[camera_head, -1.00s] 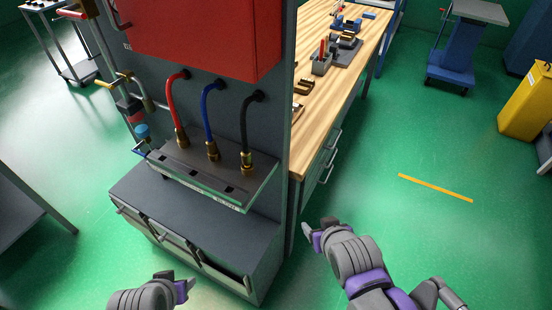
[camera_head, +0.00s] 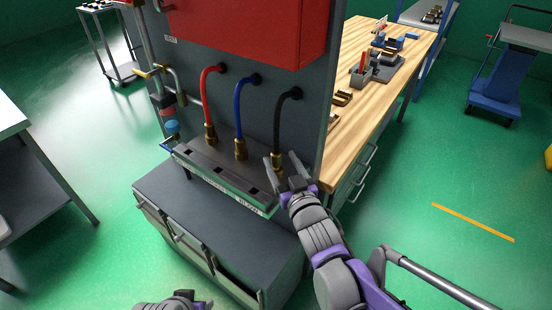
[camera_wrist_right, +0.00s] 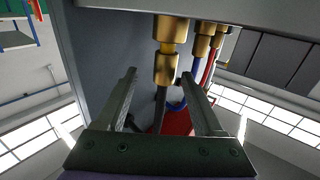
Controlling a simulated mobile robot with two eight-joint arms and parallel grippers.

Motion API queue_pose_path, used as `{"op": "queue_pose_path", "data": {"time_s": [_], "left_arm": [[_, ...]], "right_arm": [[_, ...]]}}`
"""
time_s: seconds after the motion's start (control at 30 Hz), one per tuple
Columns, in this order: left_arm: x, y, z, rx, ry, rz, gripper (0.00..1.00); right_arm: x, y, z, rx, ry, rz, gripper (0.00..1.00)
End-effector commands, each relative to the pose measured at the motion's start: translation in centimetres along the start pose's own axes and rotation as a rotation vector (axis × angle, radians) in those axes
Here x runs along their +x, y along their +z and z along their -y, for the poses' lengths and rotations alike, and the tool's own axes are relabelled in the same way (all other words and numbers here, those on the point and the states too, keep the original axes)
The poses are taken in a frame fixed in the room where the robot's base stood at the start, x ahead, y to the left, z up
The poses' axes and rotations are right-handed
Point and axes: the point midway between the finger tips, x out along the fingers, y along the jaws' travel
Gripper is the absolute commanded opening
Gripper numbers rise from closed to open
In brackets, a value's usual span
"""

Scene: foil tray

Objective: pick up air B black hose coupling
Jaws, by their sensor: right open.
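The brass coupling on the black hose (camera_head: 277,159) stands upright at the right end of the grey shelf on the panel. My right gripper (camera_head: 283,172) is open at this coupling and hides its lower part in the head view. In the right wrist view the brass coupling (camera_wrist_right: 166,66) shows between and beyond the two open fingers, with the black hose (camera_wrist_right: 160,108) running down from it. I cannot tell whether a finger touches it. My left gripper (camera_head: 186,297) is at the bottom edge, mostly cut off, and its opening is unclear.
The blue hose (camera_head: 238,110) and red hose (camera_head: 206,90) have brass couplings to the left on the same shelf (camera_head: 200,165). A drawer cabinet (camera_head: 190,205) stands below. A wooden workbench (camera_head: 372,95) is right of the panel. Green floor (camera_head: 430,180) is open at the right.

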Motion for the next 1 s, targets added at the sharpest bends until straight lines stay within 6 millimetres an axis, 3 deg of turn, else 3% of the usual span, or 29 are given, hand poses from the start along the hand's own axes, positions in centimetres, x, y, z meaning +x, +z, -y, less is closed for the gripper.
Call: {"op": "queue_pose_path", "data": {"time_s": [0.17,0.5,0.77,1.0], "left_arm": [[0.0,0.0,0.0,0.0,0.0,0.0,0.5],[-0.1,-0.1,0.0,0.0,0.0,0.0,0.5],[-0.1,-0.1,0.0,0.0,0.0,0.0,0.5],[-0.1,-0.1,0.0,0.0,0.0,0.0,0.5]], "right_arm": [[1.2,0.1,0.1,0.001,0.0,0.001,0.69],[5.5,0.6,0.6,0.0,0.001,0.002,0.69],[5.8,0.5,0.6,0.0,0.001,0.002,0.69],[5.8,0.5,0.6,0.0,0.001,0.002,0.3]]}}
